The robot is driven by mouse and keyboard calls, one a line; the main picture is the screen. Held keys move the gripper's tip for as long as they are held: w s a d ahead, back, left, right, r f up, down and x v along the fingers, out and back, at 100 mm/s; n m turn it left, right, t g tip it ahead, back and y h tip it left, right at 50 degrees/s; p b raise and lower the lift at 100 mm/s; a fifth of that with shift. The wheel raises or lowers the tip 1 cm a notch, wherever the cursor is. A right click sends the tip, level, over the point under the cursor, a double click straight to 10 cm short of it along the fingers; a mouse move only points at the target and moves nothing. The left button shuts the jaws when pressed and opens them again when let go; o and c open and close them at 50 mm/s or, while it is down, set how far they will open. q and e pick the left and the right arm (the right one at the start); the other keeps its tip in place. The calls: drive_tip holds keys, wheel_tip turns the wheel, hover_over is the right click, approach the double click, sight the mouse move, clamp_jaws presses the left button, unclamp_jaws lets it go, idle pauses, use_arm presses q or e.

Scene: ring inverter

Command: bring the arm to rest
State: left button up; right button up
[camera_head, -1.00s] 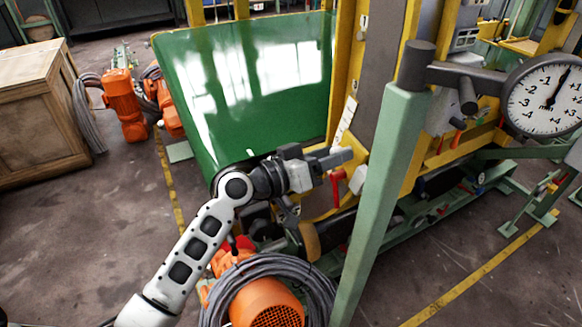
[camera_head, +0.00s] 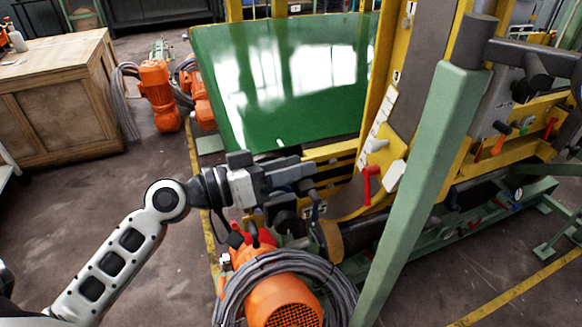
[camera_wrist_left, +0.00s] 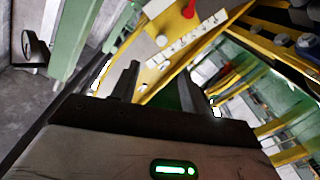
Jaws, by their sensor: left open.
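My left arm comes in from the lower left in the head view, white with dark joint caps. My left gripper (camera_head: 305,175) is open and empty. It hangs in front of the green panel's lower right part, to the left of the red-handled lever (camera_head: 371,182). In the left wrist view the two dark fingers (camera_wrist_left: 160,92) stand apart with nothing between them. The yellow frame of the machine (camera_wrist_left: 190,38) shows beyond them. My right gripper is in neither view.
A pale green post (camera_head: 425,190) stands right of the gripper. An orange motor with coiled grey cable (camera_head: 285,300) lies below it. The large green panel (camera_head: 290,90) is behind. A wooden cabinet (camera_head: 55,105) stands at the left. Bare floor lies between the cabinet and my arm.

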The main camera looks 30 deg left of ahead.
use_arm(q)
drive_tip(key=s+d+f+g+y+p, duration=0.1)
drive_tip(key=s+f+y, duration=0.3)
drive_tip(key=f, duration=0.6)
drive_tip(key=s+d+f+g+y+p, duration=0.1)
drive_tip(key=s+d+f+y, duration=0.3)
drive_tip(key=s+f, duration=0.4)
wheel_tip(320, 180, down, 3)
drive_tip(key=shift+s+d+r+g+p, duration=0.15)
drive_tip(key=shift+s+d+g+p, duration=0.2)
drive_tip(key=shift+g, duration=0.25)
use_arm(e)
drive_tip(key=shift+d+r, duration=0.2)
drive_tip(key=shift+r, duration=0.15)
use_arm(q)
drive_tip(key=shift+w, duration=0.1)
